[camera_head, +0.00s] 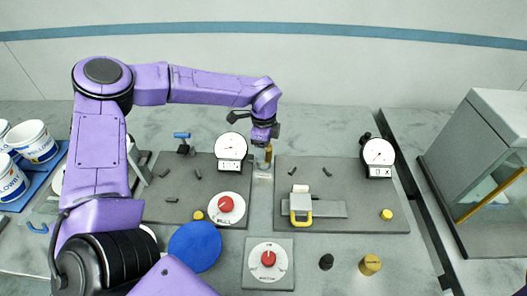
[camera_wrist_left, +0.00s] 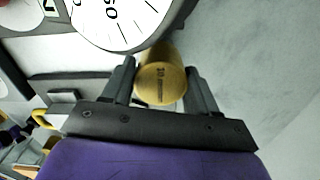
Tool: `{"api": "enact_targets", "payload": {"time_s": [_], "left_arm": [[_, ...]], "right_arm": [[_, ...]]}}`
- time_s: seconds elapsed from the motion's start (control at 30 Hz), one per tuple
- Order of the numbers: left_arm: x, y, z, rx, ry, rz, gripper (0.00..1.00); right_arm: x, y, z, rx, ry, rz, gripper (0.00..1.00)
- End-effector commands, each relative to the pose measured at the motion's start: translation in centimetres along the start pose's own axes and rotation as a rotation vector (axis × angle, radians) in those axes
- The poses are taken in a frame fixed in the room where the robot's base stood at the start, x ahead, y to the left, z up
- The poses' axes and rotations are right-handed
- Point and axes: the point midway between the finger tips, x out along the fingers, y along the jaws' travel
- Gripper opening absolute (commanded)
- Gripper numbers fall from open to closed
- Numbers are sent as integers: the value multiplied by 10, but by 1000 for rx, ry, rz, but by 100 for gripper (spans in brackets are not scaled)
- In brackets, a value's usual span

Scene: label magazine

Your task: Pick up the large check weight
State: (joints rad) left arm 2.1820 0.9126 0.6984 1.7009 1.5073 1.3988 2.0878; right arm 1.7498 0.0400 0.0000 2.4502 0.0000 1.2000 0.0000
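A brass cylindrical weight (camera_head: 268,153) stands at the back middle, directly below my left gripper (camera_head: 264,134). In the left wrist view the weight (camera_wrist_left: 160,84) shows its marked round end between the two fingers of my left gripper (camera_wrist_left: 161,78). The fingers are apart, one on each side, with thin gaps; contact is not clear. Another brass weight (camera_head: 370,265) stands at the front right, beside a small black piece (camera_head: 326,262). My right gripper is not in view.
A white dial gauge (camera_head: 231,147) stands close left of the gripper. Grey mats (camera_head: 385,175) carry fixtures and a second dial (camera_head: 378,152). A blue disc (camera_head: 195,247) lies in front; a glass cabinet (camera_head: 490,150) stands right. White tubs (camera_head: 34,141) sit left.

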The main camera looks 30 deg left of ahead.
Motion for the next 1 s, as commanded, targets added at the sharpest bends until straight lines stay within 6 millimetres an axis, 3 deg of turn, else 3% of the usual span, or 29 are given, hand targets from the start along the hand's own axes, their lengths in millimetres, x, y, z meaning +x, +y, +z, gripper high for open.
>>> {"api": "enact_targets", "payload": {"time_s": [0.03, 0.17, 0.67, 0.83, 1.0], "left_arm": [[0, 0, 0, 0, 0, 0, 41], [0, 0, 0, 0, 0, 0, 0], [-11, -1, -1, 1, 3, -6, 0], [-33, 1, -1, 0, 4, -7, 0], [-60, 24, 0, 2, 5, -7, 0]], "right_arm": [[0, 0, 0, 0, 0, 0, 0], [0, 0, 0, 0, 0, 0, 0], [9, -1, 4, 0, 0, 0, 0], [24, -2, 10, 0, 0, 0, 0], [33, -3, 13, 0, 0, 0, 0]]}}
